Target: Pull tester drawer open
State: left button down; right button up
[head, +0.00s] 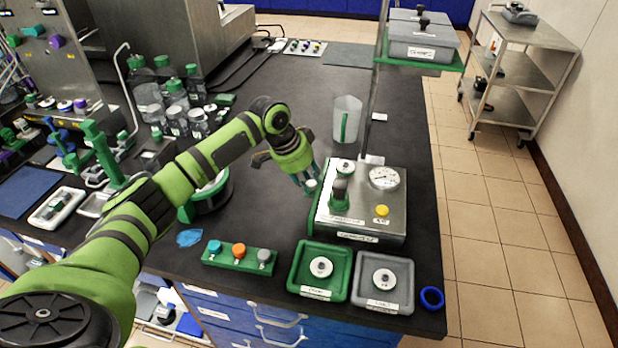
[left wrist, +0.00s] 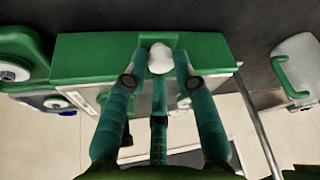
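The tester (head: 395,211) is a steel box with a green base, a round gauge and a yellow button, near the counter's right edge. A small white knob (head: 311,186) shows at its left side. In the left wrist view the knob (left wrist: 160,58) sits on a green front (left wrist: 100,50). I see no clear gap behind that front. My left gripper (head: 307,180) is at the knob, its fingers apart on either side of it in the left wrist view (left wrist: 160,62). Whether they touch it is not clear. My right gripper is not in view.
A green dish (head: 296,288) and a grey dish (head: 407,301) stand in front of the tester, with a blue ring (head: 432,297) beside them. A green block with coloured knobs (head: 239,259) lies left of them. A clear jug (head: 346,120) stands behind. The counter left of the knob is clear.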

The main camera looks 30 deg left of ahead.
pick_arm(q)
jog(key=shift+a, duration=0.15)
jog(key=a+p, duration=0.1)
jog(key=a, duration=0.2)
jog(key=s+a+p, duration=0.1)
jog(key=a, duration=0.3)
jog(key=s+a, duration=0.1)
jog(key=a, duration=0.2)
jog(key=shift+s+a+r+p, duration=0.1)
jog(key=shift+s+a+p, duration=0.15)
jog(key=shift+p, duration=0.15)
jog(key=shift+d, duration=0.1)
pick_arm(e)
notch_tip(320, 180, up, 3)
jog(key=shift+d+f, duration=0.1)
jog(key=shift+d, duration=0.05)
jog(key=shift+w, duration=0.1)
pick_arm(q)
jog(key=c, duration=1.1)
grip_release()
jog(key=shift+o, duration=0.2)
jog(key=shift+w+f, duration=0.2)
jog(key=shift+s+r, duration=0.15)
jog(key=shift+r, duration=0.15)
jog(key=v, duration=1.1)
jog(key=shift+r, duration=0.25)
